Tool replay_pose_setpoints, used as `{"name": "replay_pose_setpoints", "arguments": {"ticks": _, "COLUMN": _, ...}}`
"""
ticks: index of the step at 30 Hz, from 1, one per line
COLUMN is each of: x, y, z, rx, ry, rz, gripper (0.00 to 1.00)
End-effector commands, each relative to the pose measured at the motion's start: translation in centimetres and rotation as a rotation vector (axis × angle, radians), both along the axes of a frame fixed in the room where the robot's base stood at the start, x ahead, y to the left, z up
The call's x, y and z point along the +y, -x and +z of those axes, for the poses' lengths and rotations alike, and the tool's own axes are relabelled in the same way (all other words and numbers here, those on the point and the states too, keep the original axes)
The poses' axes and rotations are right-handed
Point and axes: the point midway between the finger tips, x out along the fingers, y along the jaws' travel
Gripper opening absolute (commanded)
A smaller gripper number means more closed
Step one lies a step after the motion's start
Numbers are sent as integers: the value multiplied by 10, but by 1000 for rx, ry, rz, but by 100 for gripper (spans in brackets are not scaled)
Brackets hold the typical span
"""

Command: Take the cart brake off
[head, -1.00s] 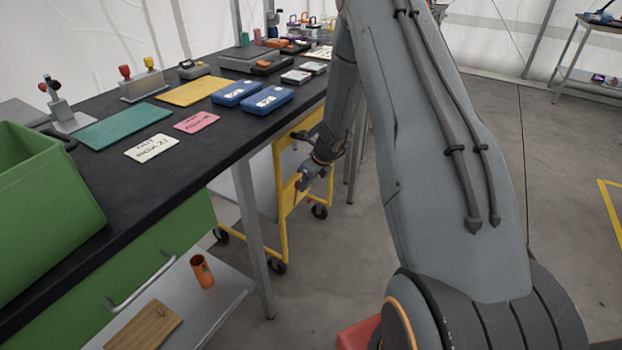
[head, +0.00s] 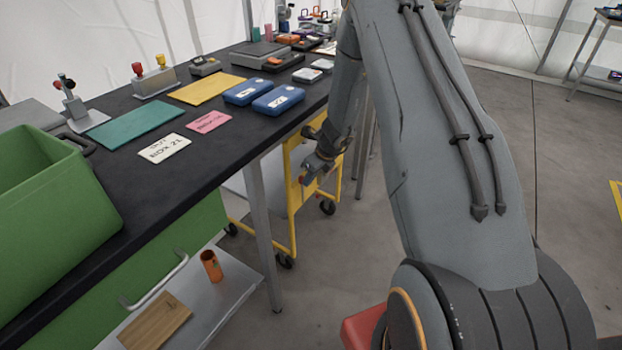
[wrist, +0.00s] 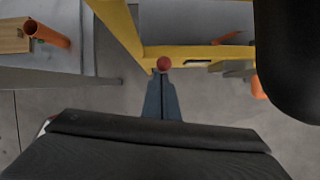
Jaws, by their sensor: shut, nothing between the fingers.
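The cart has a yellow frame (head: 293,215) on black casters and stands partly under the dark bench. It also fills the top of the wrist view as a yellow bar (wrist: 200,52) and a slanted post. A round red knob (wrist: 164,63), apparently the brake's, sits at the yellow frame in the wrist view. My gripper (wrist: 161,80) is shut, with its fingertips pointing at the knob and very near it. I cannot tell if they touch. In the head view my gripper (head: 309,177) is beside the cart's yellow panel, small and partly hidden by my wrist.
The bench (head: 225,150) carries blue cases (head: 277,101), cards and a green bin (head: 45,220). A bench leg (head: 265,235) stands left of the cart. A low shelf (head: 215,315) holds an orange cup (head: 211,266) and a wooden board (head: 155,322). Open floor lies to the right.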

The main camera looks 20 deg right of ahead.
Motion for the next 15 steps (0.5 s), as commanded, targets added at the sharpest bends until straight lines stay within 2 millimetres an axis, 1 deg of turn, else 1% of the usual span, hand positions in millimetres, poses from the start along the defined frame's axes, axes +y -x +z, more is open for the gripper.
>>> {"name": "replay_pose_setpoints", "arguments": {"ticks": 1, "x": 6, "y": -11, "z": 7, "rx": -18, "ry": -5, "rz": 7, "gripper": 0}}
{"name": "replay_pose_setpoints", "arguments": {"ticks": 8, "x": 7, "y": -10, "z": 8, "rx": -19, "ry": -6, "rz": 9, "gripper": 0}}
{"name": "replay_pose_setpoints", "arguments": {"ticks": 11, "x": 5, "y": -6, "z": 8, "rx": -17, "ry": -7, "rz": 8, "gripper": 0}}
{"name": "replay_pose_setpoints", "arguments": {"ticks": 15, "x": -7, "y": 8, "z": 7, "rx": -13, "ry": -5, "rz": 3, "gripper": 0}}
